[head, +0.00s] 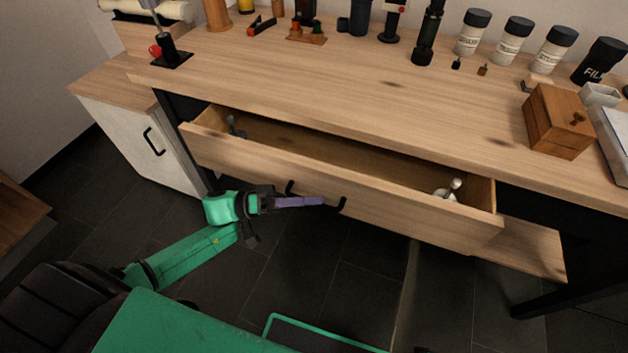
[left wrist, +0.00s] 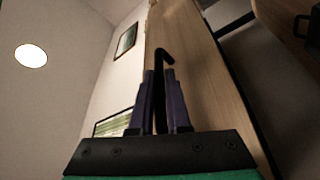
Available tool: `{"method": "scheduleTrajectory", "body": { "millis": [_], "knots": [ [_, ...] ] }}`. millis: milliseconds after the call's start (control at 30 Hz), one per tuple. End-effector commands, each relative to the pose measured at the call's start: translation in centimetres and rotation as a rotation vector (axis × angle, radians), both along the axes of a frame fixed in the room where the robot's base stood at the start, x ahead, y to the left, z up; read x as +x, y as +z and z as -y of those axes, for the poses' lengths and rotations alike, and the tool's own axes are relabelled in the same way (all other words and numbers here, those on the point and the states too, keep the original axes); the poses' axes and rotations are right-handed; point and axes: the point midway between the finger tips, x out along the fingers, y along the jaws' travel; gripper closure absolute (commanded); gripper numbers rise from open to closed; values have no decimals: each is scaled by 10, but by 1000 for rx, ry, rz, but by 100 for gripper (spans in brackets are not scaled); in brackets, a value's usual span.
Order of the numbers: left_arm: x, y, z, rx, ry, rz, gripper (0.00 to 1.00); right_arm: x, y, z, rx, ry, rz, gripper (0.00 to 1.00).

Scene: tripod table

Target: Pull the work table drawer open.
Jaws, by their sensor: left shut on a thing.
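The work table (head: 400,90) has a wide wooden drawer (head: 400,205) that stands partly open, its inside showing from above. A black bar handle (head: 342,204) is on the drawer front. My left gripper (head: 318,201), with purple fingers, is at the handle and shut on it. In the left wrist view, the left gripper's fingers (left wrist: 160,90) close around the handle (left wrist: 164,56), whose bent end sticks out beyond them, beside the drawer front (left wrist: 205,75). The middle of the handle is hidden by the fingers. My right gripper is not in view.
Inside the drawer lie a small grey item (head: 236,128) at the left and a pale item (head: 448,192) at the right. Jars (head: 512,42), a wooden box (head: 557,122) and tools stand on the tabletop. A white cabinet (head: 140,140) stands at the left.

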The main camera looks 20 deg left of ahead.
Motion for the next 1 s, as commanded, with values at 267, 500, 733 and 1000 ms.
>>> {"method": "scheduleTrajectory", "body": {
  "millis": [267, 500, 733, 1000],
  "knots": [
    [-56, 8, -4, 2, 0, -4, 100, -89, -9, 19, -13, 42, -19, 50],
    [-93, 5, -6, 1, -1, -1, 100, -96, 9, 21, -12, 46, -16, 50],
    [-109, 2, -8, 0, 1, 2, 100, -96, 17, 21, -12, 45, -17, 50],
    [-112, 0, -8, -1, 1, 2, 100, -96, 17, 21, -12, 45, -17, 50]
  ]
}}
